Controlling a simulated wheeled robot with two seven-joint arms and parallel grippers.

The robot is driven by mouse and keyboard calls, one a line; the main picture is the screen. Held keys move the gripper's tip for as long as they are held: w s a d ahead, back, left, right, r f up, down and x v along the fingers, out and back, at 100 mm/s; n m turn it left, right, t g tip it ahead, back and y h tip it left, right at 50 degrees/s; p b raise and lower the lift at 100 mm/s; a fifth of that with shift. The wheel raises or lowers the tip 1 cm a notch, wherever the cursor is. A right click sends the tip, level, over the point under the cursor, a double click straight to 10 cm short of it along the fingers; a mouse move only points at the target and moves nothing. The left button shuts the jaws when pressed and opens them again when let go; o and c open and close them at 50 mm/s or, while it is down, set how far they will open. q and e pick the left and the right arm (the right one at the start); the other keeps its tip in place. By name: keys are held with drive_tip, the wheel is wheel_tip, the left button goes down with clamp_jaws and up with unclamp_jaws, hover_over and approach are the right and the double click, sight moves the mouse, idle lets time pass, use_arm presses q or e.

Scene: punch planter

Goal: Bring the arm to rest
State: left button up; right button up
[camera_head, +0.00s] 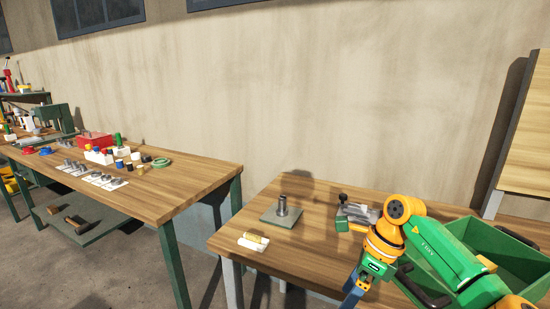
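My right arm (440,258), green and orange, comes in from the lower right and bends at an orange joint over the near table. Its wrist hangs down in front of the table's front edge. A blue part at its lower end (355,289) seems to be my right gripper; its fingers are not clear, so I cannot tell whether it is open or holds anything. My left arm and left gripper are out of view.
The near wooden table (315,250) bears a grey plate with an upright metal cylinder (282,207), a white block with a yellowish piece (253,241), a grey metal device (352,211) and a green crate (480,232). A second table (190,185) at left bears several small parts.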

drive_tip(key=a+f+m+t+y, duration=0.1)
drive_tip(key=a+f+m+y, duration=0.35)
drive_tip(key=a, duration=0.25)
drive_tip(key=a+f+m+t+y, duration=0.2)
drive_tip(key=a+f+m+y, duration=0.1)
drive_tip(key=a+m+y, duration=0.3)
drive_tip(key=d+f+m+t+h, duration=0.3)
drive_tip(key=d+f+m+t, duration=0.1)
drive_tip(key=f+m, duration=0.55)
drive_tip(key=d+f+m+t+h, duration=0.3)
drive_tip(key=f+m+t+h, duration=0.15)
drive_tip(key=f+m, duration=0.45)
drive_tip(key=s+d+f+m+g+h, duration=0.35)
drive_tip(key=s+f+m, duration=0.35)
drive_tip(key=s, duration=0.4)
drive_tip(key=s+d+f+m+g+h, duration=0.25)
drive_tip(key=s+d+f+m, duration=0.3)
drive_tip(key=s+f, duration=0.45)
drive_tip(key=s+f+m+g, duration=0.1)
drive_tip(key=s+m+g, duration=0.1)
drive_tip(key=s, duration=0.7)
drive_tip(key=s+d+f+m+g+h, duration=0.1)
drive_tip(key=s+m+g, duration=0.1)
drive_tip(key=s, duration=0.6)
drive_tip(key=shift+s+f, duration=0.25)
drive_tip(key=shift+s, duration=0.15)
